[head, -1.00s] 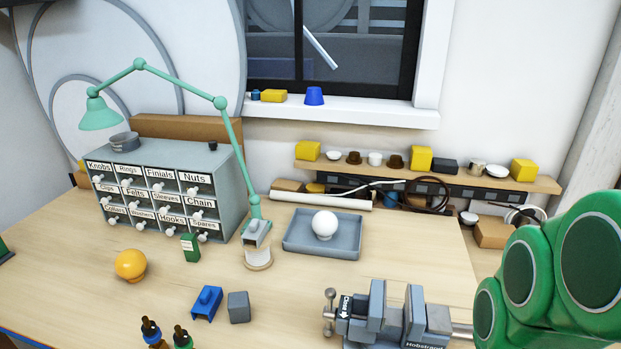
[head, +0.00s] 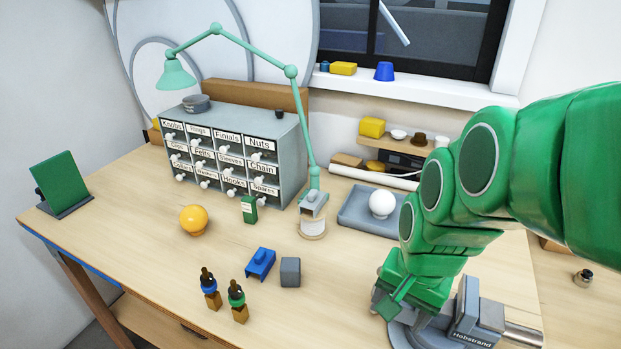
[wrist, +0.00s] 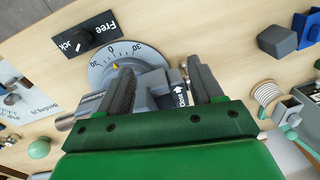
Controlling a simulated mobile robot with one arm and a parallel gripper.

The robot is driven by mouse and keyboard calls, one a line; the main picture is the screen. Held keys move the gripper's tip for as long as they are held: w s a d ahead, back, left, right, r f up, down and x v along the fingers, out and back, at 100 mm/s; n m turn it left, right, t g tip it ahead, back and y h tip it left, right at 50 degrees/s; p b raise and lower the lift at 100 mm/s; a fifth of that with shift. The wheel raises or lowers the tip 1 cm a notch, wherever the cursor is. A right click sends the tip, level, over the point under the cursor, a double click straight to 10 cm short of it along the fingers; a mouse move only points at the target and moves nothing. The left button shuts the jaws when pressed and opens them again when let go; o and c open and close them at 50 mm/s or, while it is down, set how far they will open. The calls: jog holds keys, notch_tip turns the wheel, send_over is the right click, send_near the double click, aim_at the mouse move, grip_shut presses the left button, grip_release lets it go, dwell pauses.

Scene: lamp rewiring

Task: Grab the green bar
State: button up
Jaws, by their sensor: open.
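A small upright green block (head: 249,209) with a pale label stands on the workbench, in front of the labelled drawer cabinet. I cannot tell whether it is the green bar; no other loose bar-shaped green thing is clear. A larger green panel (head: 60,180) leans on a dark stand at the far left. My gripper (head: 392,300) is open, low over the grey vise (head: 475,312), to the right of the green block and apart from it. In the wrist view, my gripper (wrist: 162,82) faces the vise and its round dial (wrist: 120,52). My arm hides part of the bench.
Two small bottles (head: 237,300) stand near the front edge.

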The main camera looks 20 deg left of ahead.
jog(key=w+a+r+t+h, duration=0.1)
jog(key=w+a+t+h, duration=0.15)
jog(key=w+a, duration=0.4)
jog(key=w+a+r+t+h, duration=0.1)
jog(key=w+a+t, duration=0.25)
jog(key=w, duration=0.55)
jog(key=w+a+f+t, duration=0.1)
jog(key=a, duration=0.5)
jog(key=w+a+f+t, duration=0.1)
jog(key=w+a+t, duration=0.1)
jog(key=a, duration=0.4)
jog(key=w+a+f+n+t, duration=0.1)
jog(key=w+a, duration=0.1)
jog(key=a, duration=0.4)
jog(key=shift+w+a+t+h, duration=0.2)
jog(key=shift+a+t+h, duration=0.1)
jog(key=shift+t, duration=0.1)
jog(key=n+t+y, duration=0.2)
jog(key=y, duration=0.2)
send_near(252, 203)
jog(key=x, duration=0.5)
jog(key=shift+s+a+f, duration=0.2)
jog(key=shift+a+f, duration=0.4)
jog(key=shift+a, duration=0.05)
jog(key=shift+w+a+f+m, duration=0.2)
jog(key=shift+w+f+m, duration=0.05)
jog(key=shift+w+m, duration=0.1)
jog(key=shift+x, duration=3.6)
